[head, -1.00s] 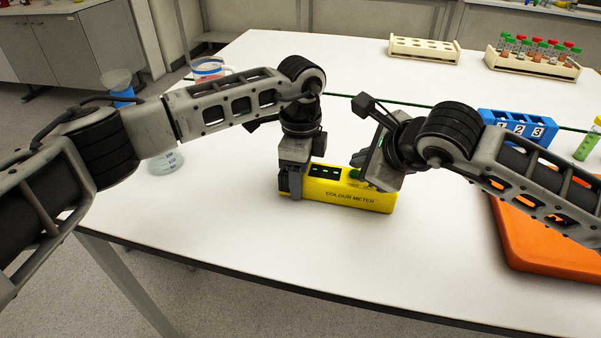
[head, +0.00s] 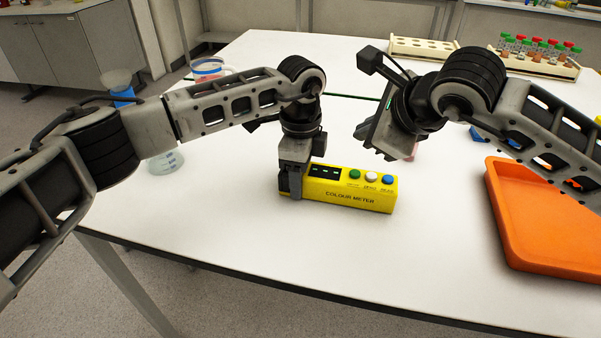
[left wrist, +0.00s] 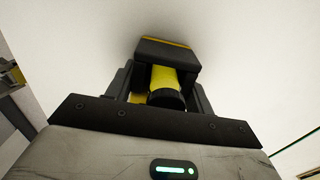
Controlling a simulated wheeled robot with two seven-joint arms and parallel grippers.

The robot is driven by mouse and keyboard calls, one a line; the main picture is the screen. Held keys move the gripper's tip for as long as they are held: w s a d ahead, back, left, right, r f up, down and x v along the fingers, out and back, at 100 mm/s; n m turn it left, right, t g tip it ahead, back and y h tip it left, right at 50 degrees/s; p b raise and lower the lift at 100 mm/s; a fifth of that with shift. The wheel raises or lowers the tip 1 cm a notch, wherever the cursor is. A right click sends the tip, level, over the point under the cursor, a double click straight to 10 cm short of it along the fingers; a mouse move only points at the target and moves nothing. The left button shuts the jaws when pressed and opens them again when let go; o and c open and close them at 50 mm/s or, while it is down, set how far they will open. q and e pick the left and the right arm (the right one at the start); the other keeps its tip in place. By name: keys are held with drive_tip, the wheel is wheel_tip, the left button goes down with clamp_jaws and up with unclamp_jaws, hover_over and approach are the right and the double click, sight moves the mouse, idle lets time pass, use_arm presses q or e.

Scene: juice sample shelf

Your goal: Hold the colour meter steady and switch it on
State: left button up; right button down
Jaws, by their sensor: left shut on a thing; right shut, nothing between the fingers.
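The yellow colour meter (head: 345,202) lies on the white table in the middle of the head view, label facing me. Its top has a dark display (head: 325,172) with small light marks, and a green button (head: 354,174), a white button (head: 371,177) and a blue button (head: 388,179). My left gripper (head: 291,184) is shut on the meter's left end. In the left wrist view, yellow meter body (left wrist: 165,78) shows between the fingers. My right gripper (head: 376,147) is shut and empty, raised above and behind the buttons, apart from the meter.
An orange tray (head: 545,262) lies at the right. A rack of capped tubes (head: 535,66) and an emptier rack (head: 425,50) stand at the back. A blue rack (head: 480,135) is mostly hidden by my right arm. A beaker (head: 165,162) stands at the left. The front table is clear.

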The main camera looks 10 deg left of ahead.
use_arm(q)
drive_tip(key=o, duration=1.3)
